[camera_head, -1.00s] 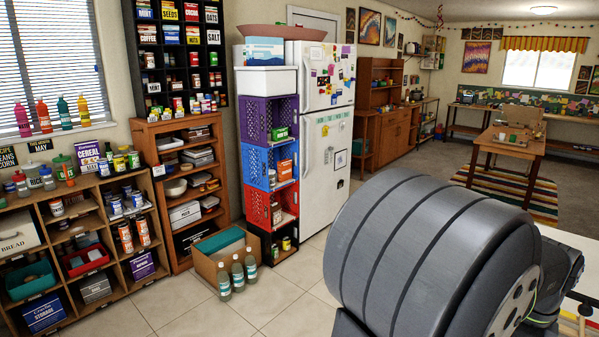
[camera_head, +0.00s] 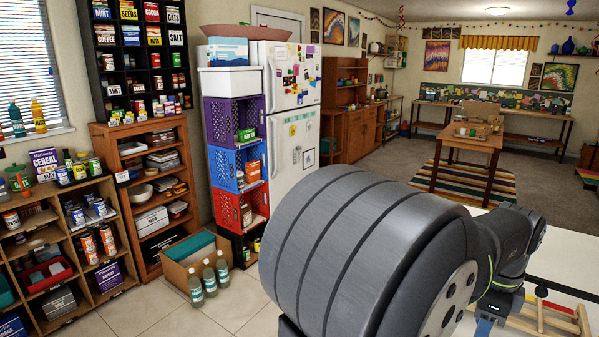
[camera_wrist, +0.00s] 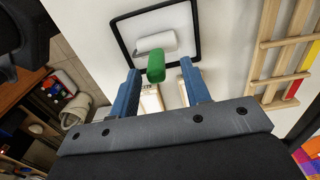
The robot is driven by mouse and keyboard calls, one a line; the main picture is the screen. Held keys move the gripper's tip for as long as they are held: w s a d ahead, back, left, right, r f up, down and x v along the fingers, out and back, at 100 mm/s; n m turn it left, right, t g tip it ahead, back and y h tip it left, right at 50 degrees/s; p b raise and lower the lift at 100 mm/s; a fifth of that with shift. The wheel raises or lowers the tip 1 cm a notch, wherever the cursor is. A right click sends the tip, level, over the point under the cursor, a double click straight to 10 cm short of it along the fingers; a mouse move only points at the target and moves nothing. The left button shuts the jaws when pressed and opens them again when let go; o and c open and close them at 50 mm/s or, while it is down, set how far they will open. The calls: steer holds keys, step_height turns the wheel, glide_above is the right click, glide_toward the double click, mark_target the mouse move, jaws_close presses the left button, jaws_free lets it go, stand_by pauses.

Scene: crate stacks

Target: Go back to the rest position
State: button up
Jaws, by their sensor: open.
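My gripper (camera_wrist: 160,70) is open in the wrist view, with its two blue fingers apart above a white surface. A green object (camera_wrist: 156,67) shows in the gap between the fingertips. It is not clear that either finger touches it. A white cylinder-like object (camera_wrist: 150,42) lies beyond it, inside a black rectangular outline (camera_wrist: 198,36). In the head view my large grey arm link fills the lower right, and the gripper itself is mostly hidden or cut off there.
A wooden slatted rack (camera_wrist: 290,50) lies right of the gripper; it also shows in the head view (camera_head: 547,322). The crate stack with a purple crate (camera_head: 232,115), blue crate (camera_head: 228,167) and red crate (camera_head: 232,208) stands beside the fridge (camera_head: 290,90).

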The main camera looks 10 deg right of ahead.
step_height(320, 180, down, 7)
steer(key=r, duration=0.3)
steer(key=s+r, duration=0.1)
steer(key=r, duration=0.1)
steer(key=shift+r, duration=0.15)
steer(key=s+r, duration=0.6)
steer(key=s, duration=0.5)
steer(key=w+a+f+n, duration=0.2)
steer(key=w+n, duration=0.1)
steer(key=w, duration=0.5)
steer(key=w+a+f+n, duration=0.2)
steer(key=w+n, duration=0.1)
steer(key=w, duration=0.4)
steer(key=w+a+f+n, duration=0.2)
steer(key=w+n, duration=0.1)
steer(key=w, duration=0.5)
steer(key=w+a+f+n, duration=0.3)
steer(key=w+a+n, duration=0.1)
steer(key=w+a, duration=0.4)
steer(key=w+a+f+n, duration=0.3)
steer(key=w+a+n, duration=0.1)
steer(key=w+a, duration=0.5)
steer(key=shift+a+f, duration=0.15)
